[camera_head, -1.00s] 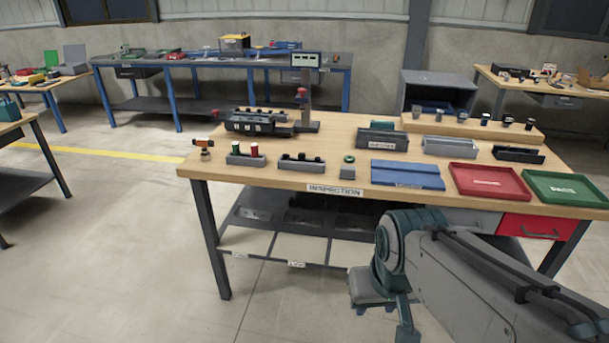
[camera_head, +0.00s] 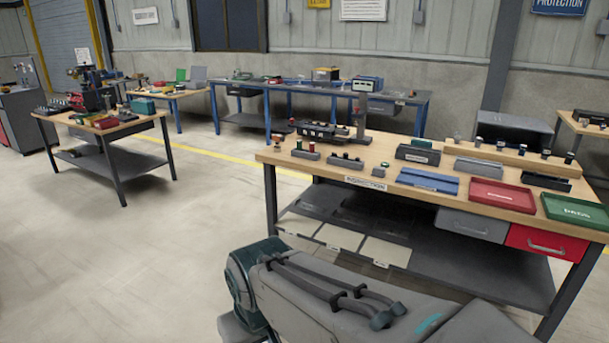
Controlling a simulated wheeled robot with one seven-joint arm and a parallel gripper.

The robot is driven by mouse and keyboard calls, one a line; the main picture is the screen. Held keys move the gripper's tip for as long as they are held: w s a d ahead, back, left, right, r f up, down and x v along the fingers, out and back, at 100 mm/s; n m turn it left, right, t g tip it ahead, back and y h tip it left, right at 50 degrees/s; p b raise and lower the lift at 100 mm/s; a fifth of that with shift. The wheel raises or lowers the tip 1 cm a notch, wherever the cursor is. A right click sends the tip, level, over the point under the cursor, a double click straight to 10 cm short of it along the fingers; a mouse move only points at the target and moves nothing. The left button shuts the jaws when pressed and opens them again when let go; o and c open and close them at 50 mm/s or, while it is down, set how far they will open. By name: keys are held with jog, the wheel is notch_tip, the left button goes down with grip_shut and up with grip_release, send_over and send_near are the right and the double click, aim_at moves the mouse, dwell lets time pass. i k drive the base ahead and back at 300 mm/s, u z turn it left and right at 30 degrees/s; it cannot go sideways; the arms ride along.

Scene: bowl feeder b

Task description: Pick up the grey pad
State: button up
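I cannot single out the grey pad for certain. Flat dark grey shapes (camera_head: 318,201) lie on the lower shelf of the inspection bench (camera_head: 281,155), behind several pale flat panels (camera_head: 341,237). My gripper is out of view; only my grey and teal arm shows at the bottom, in front of the bench.
The bench top holds a blue flat case (camera_head: 428,181), a red tray (camera_head: 501,194), a green tray (camera_head: 577,211) and grey bins. Another table (camera_head: 106,132) stands at left, a blue-legged bench (camera_head: 418,98) behind. Open floor (camera_head: 130,265) lies left of the inspection bench.

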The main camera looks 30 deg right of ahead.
aim_at(378, 171)
jog(key=i, duration=1.05)
jog(key=z, duration=0.35)
jog(key=i, duration=1.6)
jog(key=z, duration=1.45)
jog(key=i, duration=0.75)
jog(key=z, duration=1.3)
jog(key=i, duration=0.3)
jog(key=z, duration=0.15)
